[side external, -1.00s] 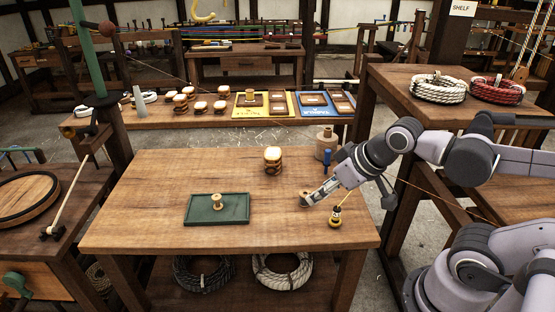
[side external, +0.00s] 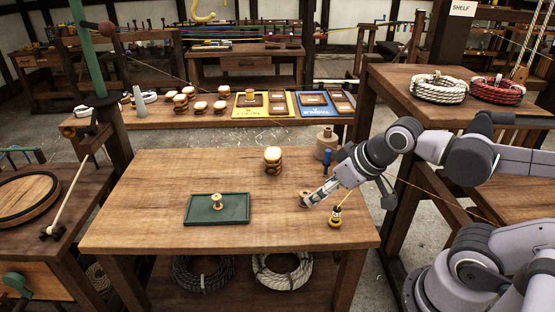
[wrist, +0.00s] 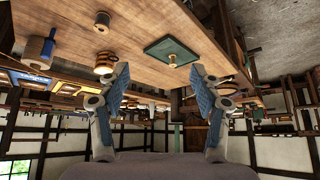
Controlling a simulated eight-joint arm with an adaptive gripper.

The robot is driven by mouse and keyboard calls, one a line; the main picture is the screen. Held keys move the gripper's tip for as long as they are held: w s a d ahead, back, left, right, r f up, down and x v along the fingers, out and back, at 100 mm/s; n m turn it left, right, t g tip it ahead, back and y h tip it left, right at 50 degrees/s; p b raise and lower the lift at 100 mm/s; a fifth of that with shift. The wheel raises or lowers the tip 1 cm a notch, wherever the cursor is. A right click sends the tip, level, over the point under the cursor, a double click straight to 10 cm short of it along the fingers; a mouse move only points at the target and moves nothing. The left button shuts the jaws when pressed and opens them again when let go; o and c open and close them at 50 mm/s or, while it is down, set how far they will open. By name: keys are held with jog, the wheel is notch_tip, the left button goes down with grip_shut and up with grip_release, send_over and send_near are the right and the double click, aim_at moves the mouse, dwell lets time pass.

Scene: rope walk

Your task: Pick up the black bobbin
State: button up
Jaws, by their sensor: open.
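A small bobbin with a dark band and yellowish parts (side external: 335,217) stands upright near the right front edge of the wooden table; it looks like the black bobbin. My gripper (side external: 312,198) is low over the table, just left of and behind it, apart from it. In the wrist view my gripper (wrist: 160,98) has its two blue-padded fingers wide apart with nothing between them. I cannot make out the dark bobbin in the wrist view. A small wooden piece (side external: 304,198) sits by my fingertips, partly hidden; a wooden piece also shows in the wrist view (wrist: 102,19).
A green tray (side external: 235,210) with a pale wooden spool (side external: 216,202) lies left on the table. The front middle is clear.

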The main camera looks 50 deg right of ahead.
jog(key=m+g+h, duration=0.5)
jog(key=m+g, duration=0.2)
jog(key=m, duration=1.1)
send_over(304, 195)
jog(key=a, duration=0.4)
notch_tip(304, 195, down, 12)
jog(key=shift+y, duration=0.3)
jog(key=x, duration=0.5)
jog(key=shift+d+x, duration=0.15)
jog(key=shift+x, duration=1.15)
jog(key=shift+d+x, duration=0.15)
jog(key=shift+x, duration=1.2)
jog(key=shift+r, duration=0.1)
jog(key=c, duration=1.1)
